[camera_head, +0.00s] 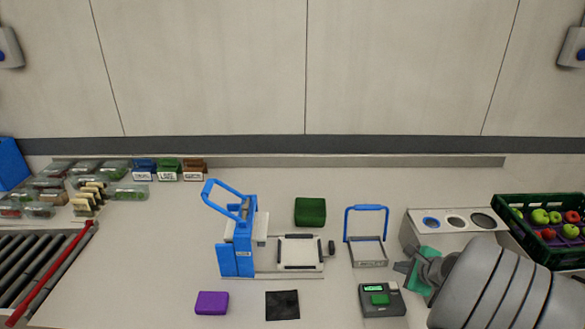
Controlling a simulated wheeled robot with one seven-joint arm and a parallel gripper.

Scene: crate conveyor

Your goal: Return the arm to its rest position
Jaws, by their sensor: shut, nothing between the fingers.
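My arm reaches in from the lower right as a large grey ribbed shape. At its left end my gripper (404,267) is shut with nothing in it, with a teal part (424,272) behind its fingers. It hangs over the right part of the worktop (150,275), to the right of a small frame with a blue handle (366,238) and above a dark device with a green display (381,299) in the picture. My arm hides part of the worktop and the lower part of the white holder.
A blue-handled press (238,230) stands mid-table, with a green block (310,211) behind and a purple block (211,303) and black square (282,305) in front. A white holder (418,232) and green crate of fruit (508,216) are close to my arm. A roller conveyor (35,270) is left.

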